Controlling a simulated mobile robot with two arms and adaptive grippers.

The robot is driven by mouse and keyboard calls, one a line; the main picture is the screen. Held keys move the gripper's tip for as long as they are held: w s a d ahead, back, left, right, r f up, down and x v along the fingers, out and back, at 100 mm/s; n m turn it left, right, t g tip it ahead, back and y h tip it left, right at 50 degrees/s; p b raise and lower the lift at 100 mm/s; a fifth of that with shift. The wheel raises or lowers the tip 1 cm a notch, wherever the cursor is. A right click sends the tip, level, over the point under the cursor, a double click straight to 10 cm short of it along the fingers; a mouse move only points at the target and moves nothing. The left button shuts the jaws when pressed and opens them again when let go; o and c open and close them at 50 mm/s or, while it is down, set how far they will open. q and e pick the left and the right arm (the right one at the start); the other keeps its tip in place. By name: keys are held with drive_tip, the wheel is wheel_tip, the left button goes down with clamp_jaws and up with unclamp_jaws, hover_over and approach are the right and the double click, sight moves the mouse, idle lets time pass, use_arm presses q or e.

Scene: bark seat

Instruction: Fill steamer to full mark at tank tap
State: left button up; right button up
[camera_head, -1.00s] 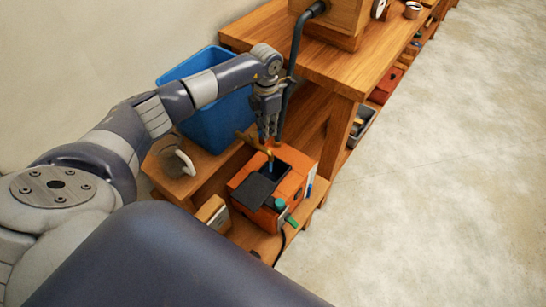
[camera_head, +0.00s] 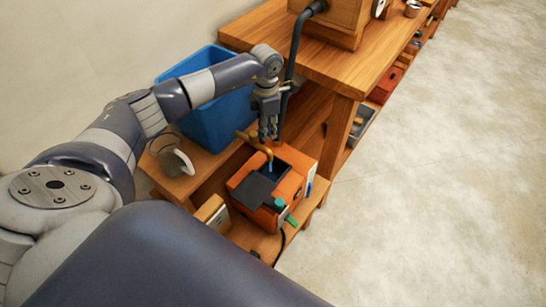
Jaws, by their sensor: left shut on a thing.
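The orange steamer (camera_head: 250,192) stands on the low wooden shelf with its dark lid flap open and its dark tank opening uncovered. A brass tap (camera_head: 256,145) reaches over the opening. A thin blue stream of water (camera_head: 271,165) runs from its spout into the tank. The water level and the full mark cannot be made out. My left gripper (camera_head: 268,134) points down just above the tap and is shut on the tap's handle, which the fingers mostly hide. My right gripper is not in view.
A blue bin (camera_head: 215,118) stands behind my left forearm. A pale jug (camera_head: 171,158) is on the shelf to the left. A dark pipe (camera_head: 294,60) comes down beside my gripper from the wooden bench (camera_head: 345,77). The floor at right is clear.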

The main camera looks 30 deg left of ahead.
use_arm(q)
drive_tip(key=m, duration=0.3)
drive_tip(key=shift+s+d, duration=0.15)
drive_tip(key=shift+s, duration=0.2)
drive_tip(key=m, duration=0.2)
drive_tip(key=s+m+b, duration=0.1)
drive_tip(key=shift+s+d+m, duration=0.2)
drive_tip(key=shift+m, duration=0.2)
drive_tip(key=m, duration=0.1)
drive_tip(key=s+m+b, duration=0.1)
drive_tip(key=m, duration=0.2)
drive_tip(key=shift+s+d, duration=0.15)
drive_tip(key=shift+s, duration=0.1)
drive_tip(key=shift+o, duration=0.3)
drive_tip(key=o, duration=0.8)
drive_tip(key=shift+s+d, duration=0.1)
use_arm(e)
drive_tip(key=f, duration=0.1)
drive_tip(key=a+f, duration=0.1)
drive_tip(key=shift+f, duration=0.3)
use_arm(q)
drive_tip(key=shift+o, duration=0.2)
